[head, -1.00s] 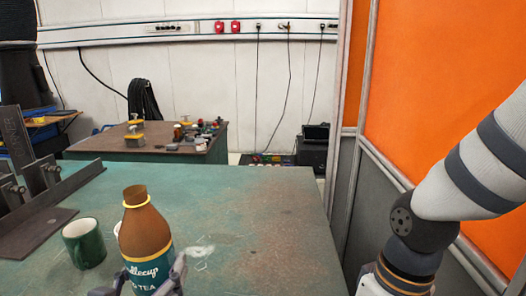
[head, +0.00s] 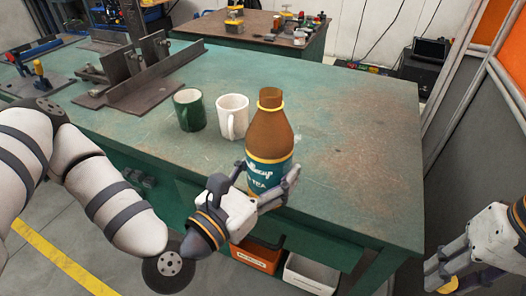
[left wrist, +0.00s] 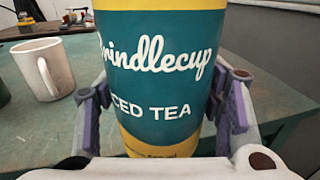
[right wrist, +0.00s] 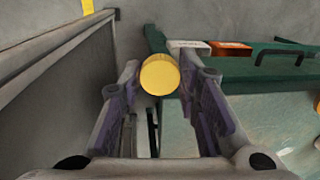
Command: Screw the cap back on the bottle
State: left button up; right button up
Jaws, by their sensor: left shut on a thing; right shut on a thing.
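A brown bottle (head: 270,132) with a teal and yellow iced tea label stands upright near the table's front edge. Its neck is open, with a yellow ring below the mouth. My left gripper (head: 268,196) is shut around the bottle's lower label; in the left wrist view the fingers (left wrist: 160,110) flank the label (left wrist: 160,70). My right gripper (head: 463,284) is off the table's right side, low and apart from the bottle. It is shut on the yellow cap (right wrist: 160,75), which shows between its fingertips in the right wrist view, and at the lower right of the head view (head: 447,285).
A green mug (head: 189,110) and a white mug (head: 232,117) stand left of the bottle. A dark metal fixture (head: 140,75) lies at the back left of the green table (head: 360,140). The table's right part is clear. Orange (head: 256,256) and white bins (head: 311,273) sit below.

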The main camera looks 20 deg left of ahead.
pick_arm(q)
jog(key=d+r+m+g+h, duration=0.1)
jog(key=d+m+g+h, duration=0.8)
jog(key=d+h, duration=0.2)
jog(key=shift+d+r+m, duration=0.25)
jog(key=shift+d+m, duration=0.05)
jog(key=shift+d, duration=0.2)
pick_arm(e)
jog(key=w+a+r+n+h, duration=0.1)
jog(key=w+a+r+n, duration=0.35)
jog(key=a+r, duration=0.2)
jog(key=w+a+r+n, duration=0.3)
jog(key=w+a+r, duration=0.2)
jog(key=r, duration=0.3)
jog(key=s+a+r, duration=0.1)
jog(key=a+r, duration=0.3)
jog(key=r, duration=0.3)
jog(key=s+a+r+n, duration=0.1)
jog(key=s+a+r, duration=0.1)
jog(key=a+r, duration=0.2)
notch_tip(320, 180, up, 4)
jog(key=shift+f+h, duration=0.15)
jog(key=shift+h, duration=0.15)
jog(key=shift+f, duration=0.1)
